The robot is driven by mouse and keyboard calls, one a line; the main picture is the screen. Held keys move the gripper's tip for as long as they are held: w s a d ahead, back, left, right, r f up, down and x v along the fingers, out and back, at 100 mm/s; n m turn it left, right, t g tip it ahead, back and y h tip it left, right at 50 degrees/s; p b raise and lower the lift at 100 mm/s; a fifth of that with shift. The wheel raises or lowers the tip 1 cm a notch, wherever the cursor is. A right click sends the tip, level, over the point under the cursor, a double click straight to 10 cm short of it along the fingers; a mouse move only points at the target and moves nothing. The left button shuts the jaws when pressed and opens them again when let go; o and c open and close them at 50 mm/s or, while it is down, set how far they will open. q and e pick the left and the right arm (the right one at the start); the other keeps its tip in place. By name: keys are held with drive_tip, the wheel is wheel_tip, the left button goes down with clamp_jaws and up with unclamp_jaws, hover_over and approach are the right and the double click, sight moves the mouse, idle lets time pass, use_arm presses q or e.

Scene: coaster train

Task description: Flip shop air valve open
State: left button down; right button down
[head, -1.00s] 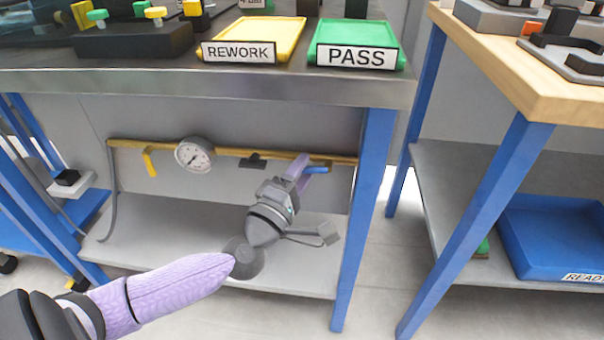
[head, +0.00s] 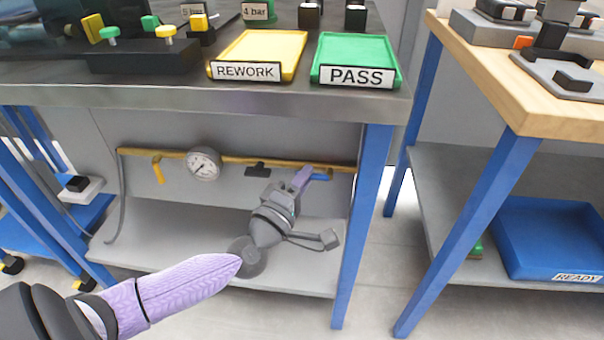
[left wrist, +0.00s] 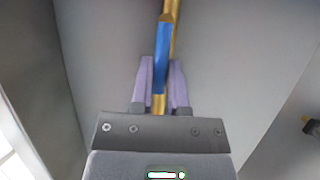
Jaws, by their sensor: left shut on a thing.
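A brass air pipe (head: 230,159) runs along the back panel under the bench in the head view. A blue valve handle (head: 320,177) sits near its right end. My left gripper (head: 303,173) reaches it from below and is shut on it. In the left wrist view the blue handle (left wrist: 162,58) lies between the two lavender fingers of my left gripper (left wrist: 163,65), roughly in line with the pipe (left wrist: 158,104). The fingers hide part of the handle in the head view. My right gripper is not in view.
A round gauge (head: 203,164), a yellow handle (head: 158,172) and a black handle (head: 257,170) are on the same pipe, to the left. The bench top (head: 150,101) overhangs them. A blue bench leg (head: 363,220) stands just right of the valve. The lower shelf (head: 180,230) is below.

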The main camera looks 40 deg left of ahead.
use_arm(q)
drive_tip(key=c, duration=0.7)
unclamp_jaws()
drive_tip(key=shift+o, duration=0.4)
drive_tip(key=p+v, duration=0.2)
drive_tip(key=v, duration=0.8)
drive_tip(key=shift+p, duration=0.35)
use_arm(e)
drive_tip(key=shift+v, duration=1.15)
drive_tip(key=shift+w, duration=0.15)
